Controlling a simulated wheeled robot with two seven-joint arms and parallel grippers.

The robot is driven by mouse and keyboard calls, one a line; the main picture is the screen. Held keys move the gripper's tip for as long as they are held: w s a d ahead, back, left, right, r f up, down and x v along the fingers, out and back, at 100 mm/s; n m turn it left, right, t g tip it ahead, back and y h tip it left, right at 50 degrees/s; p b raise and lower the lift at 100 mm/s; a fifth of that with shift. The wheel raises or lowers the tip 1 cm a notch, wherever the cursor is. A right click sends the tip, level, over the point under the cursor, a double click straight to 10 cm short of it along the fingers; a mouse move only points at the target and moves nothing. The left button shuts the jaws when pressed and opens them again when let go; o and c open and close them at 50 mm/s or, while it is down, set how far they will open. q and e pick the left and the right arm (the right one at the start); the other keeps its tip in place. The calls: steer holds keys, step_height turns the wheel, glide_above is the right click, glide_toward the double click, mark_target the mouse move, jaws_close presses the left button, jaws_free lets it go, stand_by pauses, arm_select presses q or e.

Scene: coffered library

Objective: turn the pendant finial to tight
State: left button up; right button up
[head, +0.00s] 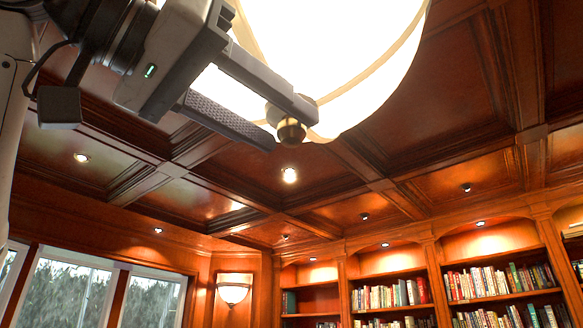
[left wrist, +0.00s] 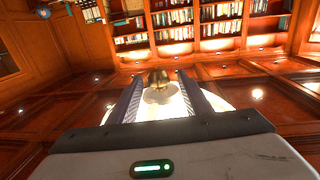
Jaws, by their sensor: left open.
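My left gripper (head: 292,127) reaches in from the upper left. Its jaws are open, with one fingertip on each side of the finial. In the left wrist view the finial (left wrist: 157,78) sits between the two fingertips, with gaps visible beside it. The pale bowl (left wrist: 165,103) shows behind the fingers. Whether a finger touches the finial I cannot tell. My right gripper is not in view.
The coffered wooden ceiling (head: 380,180) with small lit spots spreads around the pendant. Bookshelves (head: 400,290), a wall lamp (head: 233,290) and windows (head: 70,290) stand far off. The air below the finial looks clear.

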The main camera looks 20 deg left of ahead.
arm_select(q)
steer(key=shift+x, duration=1.4)
steer(key=c, duration=1)
steer(key=shift+c, duration=0.2)
steer(key=shift+m+h, duration=0.3)
steer(key=shift+h, duration=0.2)
steer(key=m+g+h, duration=0.2)
steer(key=g+h, duration=0.1)
steer(key=shift+m+h+p, duration=0.3)
steer(key=shift+m+h, duration=0.1)
steer(key=m+g+h, duration=0.3)
steer(key=g, duration=0.1)
steer(key=shift+m+g, duration=0.3)
steer(key=shift+g, duration=0.1)
steer(key=m+g+h, duration=0.1)
steer(key=m+g, duration=0.2)
steer(key=g, duration=0.1)
steer(key=m+g+h, duration=0.1)
steer(key=m+g, duration=0.2)
steer(key=g, duration=0.2)
steer(key=shift+r+m+g, duration=0.1)
steer(key=shift+m+g, duration=0.2)
steer(key=shift+g, duration=0.3)
